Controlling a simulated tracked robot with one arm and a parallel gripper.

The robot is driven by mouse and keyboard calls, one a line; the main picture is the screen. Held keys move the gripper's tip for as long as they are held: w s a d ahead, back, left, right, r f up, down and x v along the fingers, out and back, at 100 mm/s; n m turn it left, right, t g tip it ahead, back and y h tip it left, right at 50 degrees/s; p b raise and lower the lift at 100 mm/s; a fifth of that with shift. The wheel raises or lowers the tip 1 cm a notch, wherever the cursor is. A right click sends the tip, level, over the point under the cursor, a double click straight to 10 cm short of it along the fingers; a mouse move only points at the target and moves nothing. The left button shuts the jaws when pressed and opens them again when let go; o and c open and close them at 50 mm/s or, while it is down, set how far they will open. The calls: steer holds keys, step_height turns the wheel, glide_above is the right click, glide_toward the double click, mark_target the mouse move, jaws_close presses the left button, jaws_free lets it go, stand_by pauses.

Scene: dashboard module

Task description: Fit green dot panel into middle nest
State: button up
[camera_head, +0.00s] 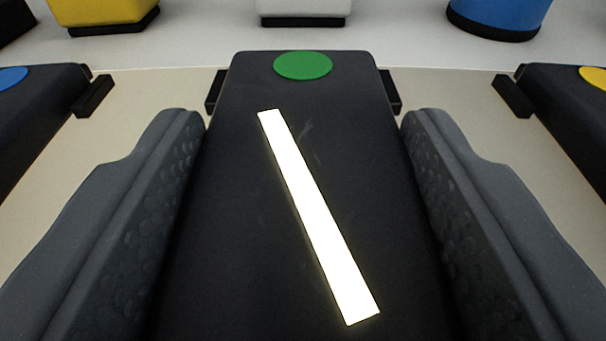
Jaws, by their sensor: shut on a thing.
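The green dot panel (230,230) is a black slab with a green dot (303,65) at its far end and a slanted bright white strip on its top face. It fills the middle of the view and runs away from me. My gripper (303,130) has one grey, dimpled finger along each side of the panel and is shut on it. Small dark tabs stick out beside the panel's far end, on the left (212,92) and right (391,90). I cannot make out the middle nest, and the panel's underside is hidden.
A black panel with a blue dot (35,100) lies at left, and one with a yellow dot (570,110) at right. Beyond a pale surface stand a yellow block (100,12), a white block (303,8) and a blue rounded object (498,15), each with a black base.

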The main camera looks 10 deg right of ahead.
steer(key=o, duration=1)
steer(key=p+v, duration=0.1)
steer(key=v, duration=0.8)
steer(key=shift+s+r, duration=0.1)
steer(key=shift+r, duration=0.05)
steer(key=shift+b+v, duration=0.55)
steer(key=shift+v, duration=0.95)
